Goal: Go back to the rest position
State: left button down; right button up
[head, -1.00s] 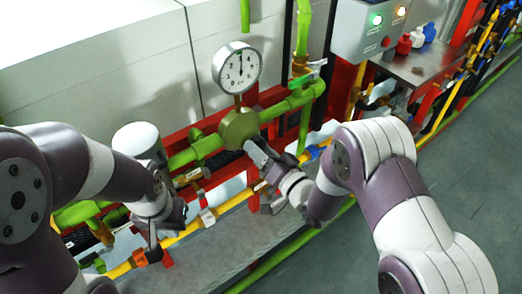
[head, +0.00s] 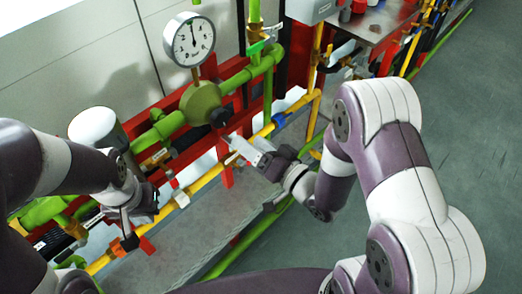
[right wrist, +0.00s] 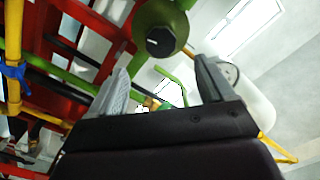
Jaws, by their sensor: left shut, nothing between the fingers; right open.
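My right gripper (head: 238,148) is open and empty near the middle, below and right of the green round valve body (head: 202,101). In the right wrist view the right gripper's two fingers (right wrist: 160,85) stand apart with nothing between them. The green valve body with its dark hex end (right wrist: 160,40) shows beyond them; whether a fingertip touches it I cannot tell.
A pressure gauge (head: 188,40) stands above the green valve. A yellow pipe (head: 208,180), green pipes and a red frame (head: 226,177) run close to both grippers. A metal shelf (head: 373,22) is at the upper right. Open grey floor (head: 470,150) lies to the right.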

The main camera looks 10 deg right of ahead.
jog(key=v, duration=0.3)
dwell(0.5)
jog(key=s+d+f+n+g+h, duration=0.1)
jog(key=d+f+g+h, duration=0.2)
jog(key=f, duration=0.2)
jog(key=d+f+n+g+h, duration=0.1)
jog(key=d+f+g+h, duration=0.15)
jog(key=f, duration=0.25)
jog(key=s+d+g+h, duration=0.5)
jog(key=d, duration=0.1)
jog(key=s+a+r+g+p, duration=0.1)
jog(key=s+r+g+p, duration=0.1)
jog(key=r, duration=0.7)
jog(key=shift+s+a+m+g, duration=0.3)
jog(key=shift+s+a+g, duration=0.1)
jog(key=shift+s, duration=0.2)
